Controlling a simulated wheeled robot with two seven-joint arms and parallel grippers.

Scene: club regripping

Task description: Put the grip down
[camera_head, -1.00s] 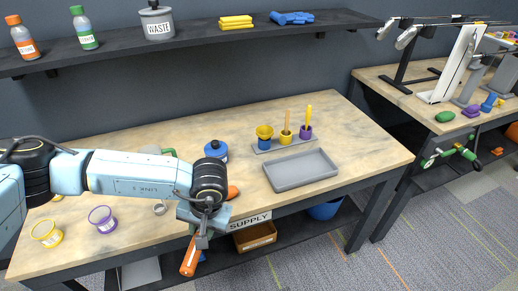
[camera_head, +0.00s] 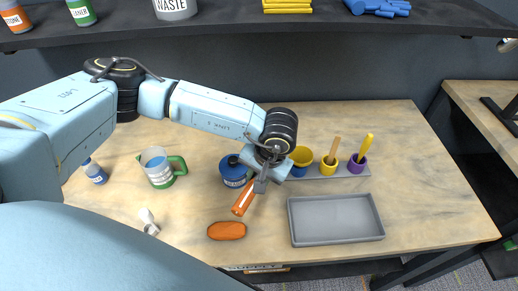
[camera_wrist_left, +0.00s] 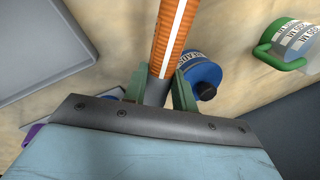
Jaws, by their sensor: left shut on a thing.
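The grip is an orange ribbed tube with a white stripe (camera_head: 243,199). My left gripper (camera_head: 262,180) is shut on one end of it and holds it tilted over the table. In the left wrist view the grip (camera_wrist_left: 175,35) runs up from between the two green fingers (camera_wrist_left: 160,88). A grey tray (camera_head: 290,222), empty, lies just right of the grip. I cannot tell from these views whether the grip touches the table. My right gripper is not in view.
An orange lump (camera_head: 227,231) lies near the front edge. A blue tin (camera_head: 233,172) stands close behind the gripper, with a green-handled jug (camera_head: 160,168) to its left. A holder with several cups (camera_head: 330,170) stands behind the tray. The table's right side is clear.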

